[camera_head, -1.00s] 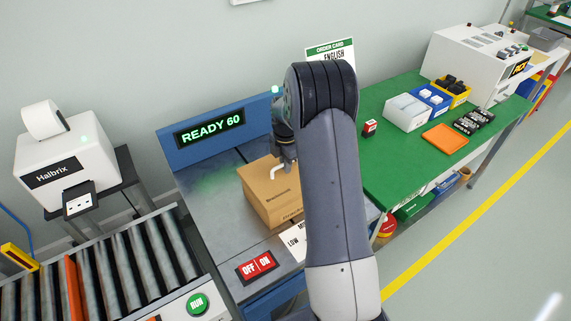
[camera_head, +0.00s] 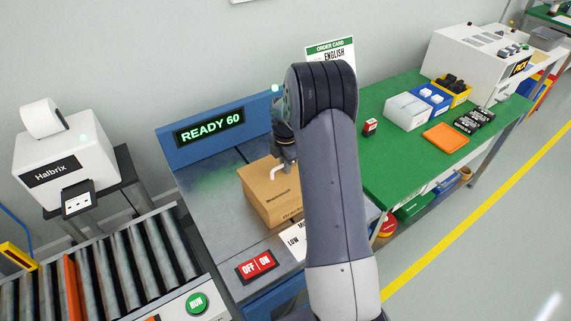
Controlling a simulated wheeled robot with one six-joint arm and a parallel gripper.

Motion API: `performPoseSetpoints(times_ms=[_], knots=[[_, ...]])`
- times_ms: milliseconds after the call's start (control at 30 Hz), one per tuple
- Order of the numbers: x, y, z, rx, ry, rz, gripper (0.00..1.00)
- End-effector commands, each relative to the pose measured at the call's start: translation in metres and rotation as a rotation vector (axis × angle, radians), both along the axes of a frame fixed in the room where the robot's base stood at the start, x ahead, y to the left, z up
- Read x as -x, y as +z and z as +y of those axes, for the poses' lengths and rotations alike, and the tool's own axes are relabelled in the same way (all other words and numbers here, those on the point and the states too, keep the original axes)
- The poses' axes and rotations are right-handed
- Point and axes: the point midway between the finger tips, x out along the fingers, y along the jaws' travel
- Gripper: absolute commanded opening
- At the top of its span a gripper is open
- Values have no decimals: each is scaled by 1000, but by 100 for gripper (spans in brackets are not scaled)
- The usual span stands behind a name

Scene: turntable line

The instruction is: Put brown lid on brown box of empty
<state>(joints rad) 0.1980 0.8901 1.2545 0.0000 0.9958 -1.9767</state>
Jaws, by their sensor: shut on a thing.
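A brown box (camera_head: 268,200) with printed lettering stands on the grey-topped blue station in the middle of the view. A light brown flat top shows on it, but I cannot tell lid from box there. My gripper (camera_head: 281,170) is low at the top of the box, with a pale finger visible against it. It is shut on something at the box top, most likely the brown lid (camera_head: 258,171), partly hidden. My own arm covers the right part of the box.
The station has a "READY 60" display (camera_head: 209,128) behind and a red OFF/ON switch (camera_head: 256,265) in front. A roller conveyor (camera_head: 110,270) and label printer (camera_head: 62,155) are at left. A green table (camera_head: 400,165) with bins and an orange pad (camera_head: 445,138) is at right.

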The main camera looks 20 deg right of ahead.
Motion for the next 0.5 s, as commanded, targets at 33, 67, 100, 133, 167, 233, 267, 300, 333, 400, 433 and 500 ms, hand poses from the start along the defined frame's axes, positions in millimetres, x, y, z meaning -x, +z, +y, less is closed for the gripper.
performPoseSetpoints(times_ms=[33, 67, 100, 133, 167, 233, 267, 300, 333, 400, 433, 500], knots=[[0, -2, 0, 0, 0, 0, 0], [0, -2, 0, 0, 0, 0, 0], [0, -3, 0, 0, 0, 0, 0], [0, -4, 0, 0, 0, 0, 0], [0, -4, 0, 0, 0, 0, 0], [0, -6, 0, 0, 0, 0, 0], [0, -6, 0, 0, 0, 0, 0], [0, -7, 0, 0, 0, 0, 0], [0, -8, 0, 0, 0, 0, 0], [0, -9, 0, 0, 0, 0, 0], [0, -10, 0, 0, 0, 0, 0], [0, -11, 0, 0, 0, 0, 0]])
